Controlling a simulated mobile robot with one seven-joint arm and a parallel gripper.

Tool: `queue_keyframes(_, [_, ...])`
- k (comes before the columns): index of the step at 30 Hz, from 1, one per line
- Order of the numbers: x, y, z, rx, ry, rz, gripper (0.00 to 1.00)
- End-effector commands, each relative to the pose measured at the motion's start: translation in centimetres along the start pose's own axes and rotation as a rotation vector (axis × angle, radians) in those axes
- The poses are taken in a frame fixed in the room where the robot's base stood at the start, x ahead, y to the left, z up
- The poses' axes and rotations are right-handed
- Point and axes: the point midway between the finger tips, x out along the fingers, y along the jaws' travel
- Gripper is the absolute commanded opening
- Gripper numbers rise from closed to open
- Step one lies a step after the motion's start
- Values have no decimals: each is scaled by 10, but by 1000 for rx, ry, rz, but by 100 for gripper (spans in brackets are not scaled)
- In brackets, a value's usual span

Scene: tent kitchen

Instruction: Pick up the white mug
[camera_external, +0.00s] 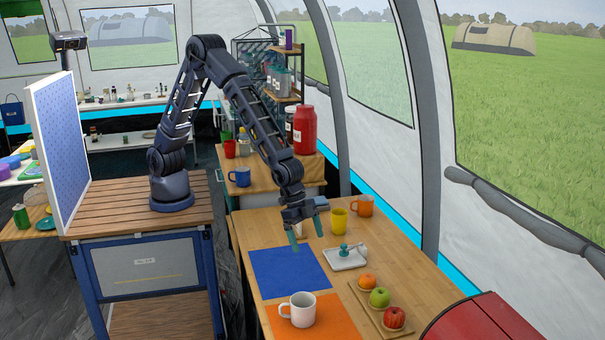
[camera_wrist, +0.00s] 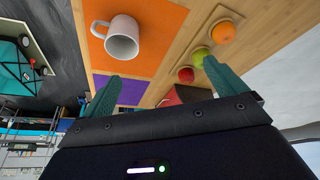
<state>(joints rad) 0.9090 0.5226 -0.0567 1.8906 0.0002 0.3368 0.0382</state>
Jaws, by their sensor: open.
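The white mug (camera_external: 300,310) stands upright on an orange mat (camera_external: 340,325) at the near part of the wooden table. My gripper (camera_external: 308,238) is open and empty, above the table beyond the blue mat (camera_external: 290,272), well apart from the mug. In the wrist view the mug (camera_wrist: 121,38) shows at the upper middle, its open top and handle visible, on the orange mat (camera_wrist: 165,50). My two teal fingers are spread at the sides of the wrist view (camera_wrist: 162,86), with nothing between them.
A wooden board (camera_external: 362,297) with an orange, a green apple and a red apple lies right of the mats. A white tray (camera_external: 344,262) holds a teal object. Yellow (camera_external: 338,222) and orange (camera_external: 362,205) mugs stand behind. A red box (camera_external: 485,320) is at the near right.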

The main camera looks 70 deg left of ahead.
Motion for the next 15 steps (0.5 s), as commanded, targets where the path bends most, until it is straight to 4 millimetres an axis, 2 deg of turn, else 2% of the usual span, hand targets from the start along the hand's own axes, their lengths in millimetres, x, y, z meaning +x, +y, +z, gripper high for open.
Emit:
queue_keyframes(1, [20, 19, -1, 23, -6, 12, 96])
queue_keyframes(6, [65, 64, -2, 74, -5, 38, 96])
queue_keyframes(10, [82, 82, -2, 95, -4, 49, 96])
queue_keyframes(15, [92, 89, -2, 101, -3, 53, 96])
